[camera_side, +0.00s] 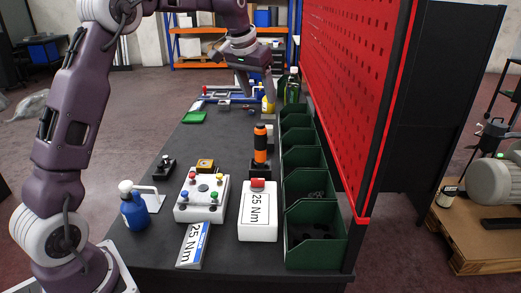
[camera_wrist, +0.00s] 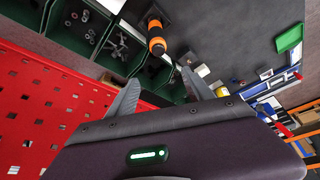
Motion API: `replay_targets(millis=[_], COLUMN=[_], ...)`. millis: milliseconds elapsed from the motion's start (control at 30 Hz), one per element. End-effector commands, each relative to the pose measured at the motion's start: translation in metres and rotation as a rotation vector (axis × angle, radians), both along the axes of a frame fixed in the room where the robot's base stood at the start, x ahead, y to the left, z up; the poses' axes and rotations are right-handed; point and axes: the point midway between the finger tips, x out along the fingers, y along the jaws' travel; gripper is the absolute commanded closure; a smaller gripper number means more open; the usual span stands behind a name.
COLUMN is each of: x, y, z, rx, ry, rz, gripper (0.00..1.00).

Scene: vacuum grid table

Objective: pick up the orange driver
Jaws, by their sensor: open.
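The orange driver (camera_side: 260,143) stands upright on the dark table in the side view, with an orange and black grip and a black part below it. It also shows in the wrist view (camera_wrist: 156,38), near the top centre, beyond the fingers. My gripper (camera_wrist: 163,92) is open, its two grey fingers spread with nothing held between them. In the side view my gripper (camera_side: 243,85) is above the far part of the table, behind the driver and apart from it; its fingers are hard to make out there.
Green bins (camera_side: 315,235) line the table's right side, beside a red perforated panel (camera_side: 358,90). A button box (camera_side: 202,197), a white box marked 25 Nm (camera_side: 258,215) and a blue bottle (camera_side: 133,208) stand in front. A green tray (camera_side: 194,118) lies farther back; the table around it is partly bare.

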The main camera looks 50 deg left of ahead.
Motion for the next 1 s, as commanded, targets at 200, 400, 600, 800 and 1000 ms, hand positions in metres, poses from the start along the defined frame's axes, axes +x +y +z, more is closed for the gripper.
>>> replay_targets(millis=[200,400,600,800,1000], x=[-0.002,0.001,0.013,0.025,0.026], y=[0.0,0.0,0.005,0.008,0.008], z=[-0.07,-0.109,-0.138,-0.166,-0.167], rx=[-0.002,-0.001,0.0,0.001,0.001], ry=[0.009,0.003,0.003,0.002,0.0], rz=[0.001,0.0,0.0,0.0,0.0], gripper=[0.4,0.4,0.4,0.4,0.4])
